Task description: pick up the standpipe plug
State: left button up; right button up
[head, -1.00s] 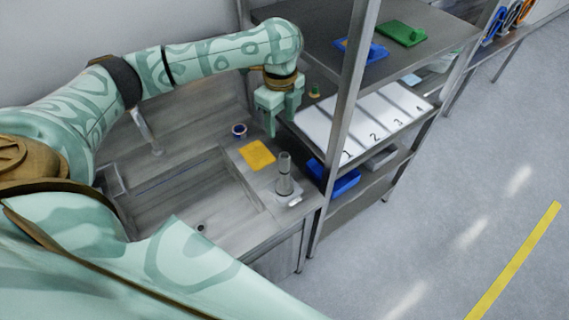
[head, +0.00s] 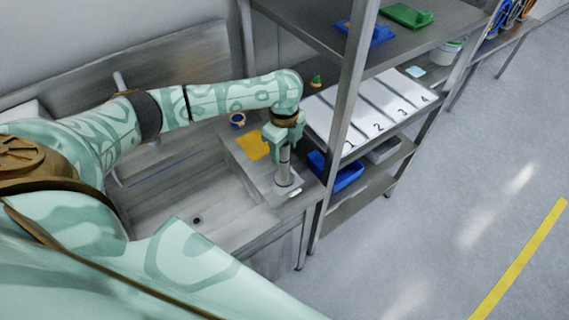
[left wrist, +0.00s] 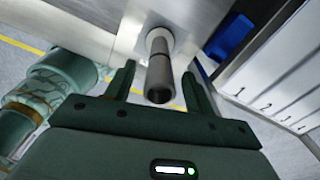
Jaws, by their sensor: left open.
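The standpipe plug, a grey upright cylinder (head: 284,172), stands on the ledge at the right end of the sink. My left gripper (head: 284,150) is over its top, pointing down, and hides the upper end in the head view. In the left wrist view the plug (left wrist: 159,68) shows its dark round end between the two fingers of the open left gripper (left wrist: 158,76). Gaps show between plug and fingers on both sides; I see no grip on it. My right gripper is not in view.
The sink basin (head: 190,215) lies left of the plug. A yellow cloth (head: 251,145) and a small blue-rimmed cup (head: 237,120) lie behind it. A rack post (head: 337,150) and a blue bin (head: 347,177) stand close on the right.

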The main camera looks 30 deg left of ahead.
pick_arm(q)
jog(key=c, duration=0.3)
grip_shut()
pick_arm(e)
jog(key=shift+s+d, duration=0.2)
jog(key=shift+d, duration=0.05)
pick_arm(q)
jog(key=shift+r, duration=0.15)
